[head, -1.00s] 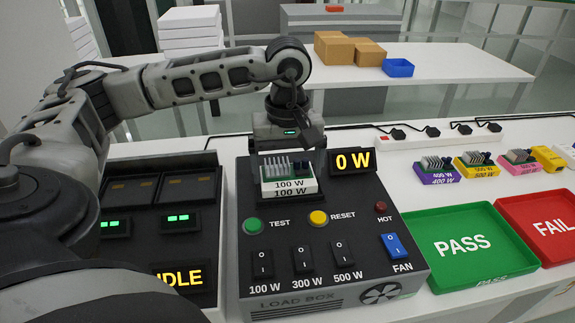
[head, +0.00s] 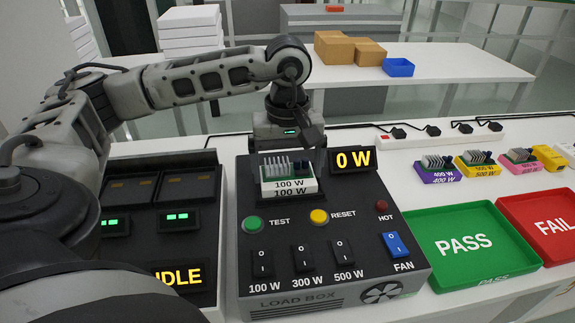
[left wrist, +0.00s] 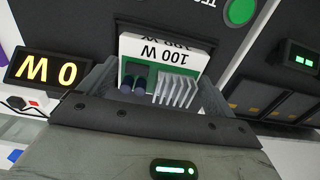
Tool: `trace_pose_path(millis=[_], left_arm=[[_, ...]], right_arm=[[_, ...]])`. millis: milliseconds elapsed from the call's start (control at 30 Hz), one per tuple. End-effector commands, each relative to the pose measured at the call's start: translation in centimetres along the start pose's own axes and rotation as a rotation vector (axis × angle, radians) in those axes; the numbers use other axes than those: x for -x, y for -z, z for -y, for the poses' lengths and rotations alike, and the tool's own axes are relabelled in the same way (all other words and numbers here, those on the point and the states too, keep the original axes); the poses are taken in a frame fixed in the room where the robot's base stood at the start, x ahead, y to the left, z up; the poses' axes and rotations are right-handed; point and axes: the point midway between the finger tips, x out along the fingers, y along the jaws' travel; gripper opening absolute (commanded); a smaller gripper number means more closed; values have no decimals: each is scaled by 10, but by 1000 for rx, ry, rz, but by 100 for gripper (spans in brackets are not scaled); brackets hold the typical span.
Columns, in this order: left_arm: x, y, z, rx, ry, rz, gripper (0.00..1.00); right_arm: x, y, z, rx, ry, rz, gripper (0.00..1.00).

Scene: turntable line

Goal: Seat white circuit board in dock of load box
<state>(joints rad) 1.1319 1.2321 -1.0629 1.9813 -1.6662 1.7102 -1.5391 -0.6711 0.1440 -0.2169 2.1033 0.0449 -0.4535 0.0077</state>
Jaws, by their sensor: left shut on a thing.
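The white circuit board (head: 288,186) is marked 100 W and carries a green face with grey fins and dark blue parts. It is at the dock at the top of the dark load box (head: 330,230). My left gripper (head: 288,160) is above and behind it, shut on the board. In the left wrist view the board (left wrist: 160,50) sits between the two fingers (left wrist: 158,85). The dock is mostly hidden by the board, so I cannot tell whether the board is fully seated. The load box display (head: 352,160) reads 0 W. My right gripper is out of view.
A green PASS tray (head: 470,243) and a red FAIL tray (head: 545,220) lie to the right. Purple (head: 437,174), yellow (head: 476,166) and pink (head: 520,163) boards stand behind them. A dark unit reading IDLE (head: 178,277) is at the left.

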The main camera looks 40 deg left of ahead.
Motion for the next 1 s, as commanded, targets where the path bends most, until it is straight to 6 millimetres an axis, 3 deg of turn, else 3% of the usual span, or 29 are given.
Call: trace_pose_path(millis=[167,200,567,633,1000], left_arm=[[0,0,0,0,-1,-1,62],[0,0,0,0,-1,-1,100],[0,0,0,0,0,0,100],[3,0,-1,0,-3,-1,100],[95,0,-2,-2,-7,-2,100]], right_arm=[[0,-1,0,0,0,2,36],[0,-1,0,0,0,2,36],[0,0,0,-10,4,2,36],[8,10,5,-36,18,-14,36],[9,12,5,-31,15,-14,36]])
